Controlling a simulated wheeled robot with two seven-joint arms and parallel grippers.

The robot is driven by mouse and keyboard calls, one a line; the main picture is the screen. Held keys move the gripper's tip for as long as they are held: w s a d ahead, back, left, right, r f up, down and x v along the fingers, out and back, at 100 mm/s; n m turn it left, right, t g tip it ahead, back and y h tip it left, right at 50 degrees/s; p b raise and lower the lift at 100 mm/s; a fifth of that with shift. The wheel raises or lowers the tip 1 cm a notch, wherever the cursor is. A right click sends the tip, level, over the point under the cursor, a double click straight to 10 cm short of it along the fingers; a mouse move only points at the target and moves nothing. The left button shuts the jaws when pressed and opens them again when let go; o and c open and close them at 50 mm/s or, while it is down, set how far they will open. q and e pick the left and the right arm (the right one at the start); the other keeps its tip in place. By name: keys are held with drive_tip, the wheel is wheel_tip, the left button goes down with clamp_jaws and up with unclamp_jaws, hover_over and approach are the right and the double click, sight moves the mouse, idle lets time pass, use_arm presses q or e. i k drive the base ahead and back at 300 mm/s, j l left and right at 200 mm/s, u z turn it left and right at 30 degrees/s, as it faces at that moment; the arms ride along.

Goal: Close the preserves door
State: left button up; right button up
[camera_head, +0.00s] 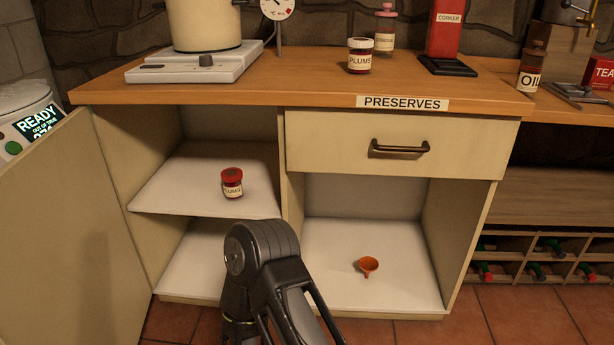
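The preserves cabinet (400,310) stands ahead with a "PRESERVES" label (402,103) on its top edge. Its cream door (50,220) stands wide open on the left, swung out toward me from the cabinet's left side, and its left and lower parts run out of view. The left compartment is open, with a white shelf (165,190) holding a red-lidded plums jar (232,184). A dark link of one of my arms rises from the bottom middle, in front of the cabinet; I cannot tell which arm. Neither gripper's fingertips can be made out.
A shut drawer (330,140) sits above an open right compartment holding an orange funnel (368,266). On the worktop are a pot (207,25) on a white hotplate (190,66), another plums jar (360,56) and a red corker (443,30). A bottle rack (540,260) stands right. Tiled floor shows in front.

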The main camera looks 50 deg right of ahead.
sight(72, 274)
drive_tip(key=z, duration=1.55)
drive_tip(key=i, duration=0.45)
